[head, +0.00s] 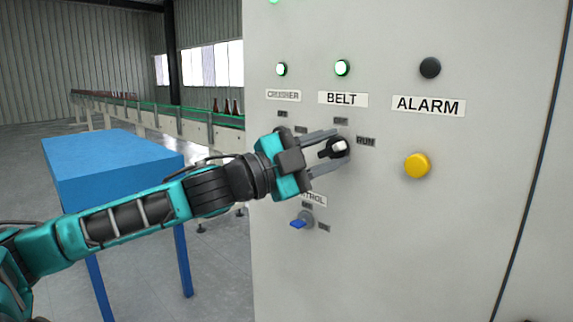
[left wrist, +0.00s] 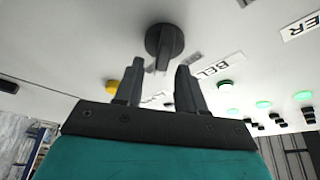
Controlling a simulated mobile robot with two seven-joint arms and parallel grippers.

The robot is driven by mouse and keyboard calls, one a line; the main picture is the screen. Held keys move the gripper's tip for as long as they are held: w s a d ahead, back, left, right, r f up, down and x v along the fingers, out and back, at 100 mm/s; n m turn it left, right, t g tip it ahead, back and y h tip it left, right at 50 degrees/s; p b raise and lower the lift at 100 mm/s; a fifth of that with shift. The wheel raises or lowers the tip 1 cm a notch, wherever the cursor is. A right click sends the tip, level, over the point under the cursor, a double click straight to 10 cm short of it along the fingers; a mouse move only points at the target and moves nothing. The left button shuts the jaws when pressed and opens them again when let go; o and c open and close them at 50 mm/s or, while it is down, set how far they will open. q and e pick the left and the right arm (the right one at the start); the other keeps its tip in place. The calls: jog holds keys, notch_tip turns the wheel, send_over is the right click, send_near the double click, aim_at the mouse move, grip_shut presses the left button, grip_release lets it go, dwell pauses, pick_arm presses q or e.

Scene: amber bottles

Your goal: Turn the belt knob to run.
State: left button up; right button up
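The black belt knob (head: 334,151) is on the grey control panel, below the BELT label (head: 343,99) and left of the RUN label (head: 366,141). A small plate (head: 341,121) above it is too blurred to read surely. My left gripper (head: 341,147) is open, its fingers above and below the knob in the head view. In the left wrist view the round black knob (left wrist: 162,38) shows beyond the open fingertips (left wrist: 163,66), its bar pointing between them. I see no clear contact. Which mark the knob points at is unclear. My right gripper is not in view.
A lit green lamp (head: 342,68) is above BELT, another (head: 281,69) above CRUSHER. A yellow button (head: 417,166) and dark lamp (head: 430,68) are at right. A blue-handled knob (head: 301,222) is below my gripper. A blue table (head: 110,160) stands left, before a bottle conveyor.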

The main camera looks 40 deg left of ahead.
pick_arm(q)
jog(key=shift+b+v, duration=0.65)
jog(key=shift+v, duration=0.45)
jog(key=shift+s+a+f+p, duration=0.1)
jog(key=shift+s+p, duration=0.25)
jog(key=shift+p, duration=0.05)
jog(key=p+v, duration=0.1)
jog(key=v, duration=0.8)
jog(key=shift+s+a+p, duration=0.2)
jog(key=shift+s+p, duration=0.05)
jog(key=shift+p, duration=0.05)
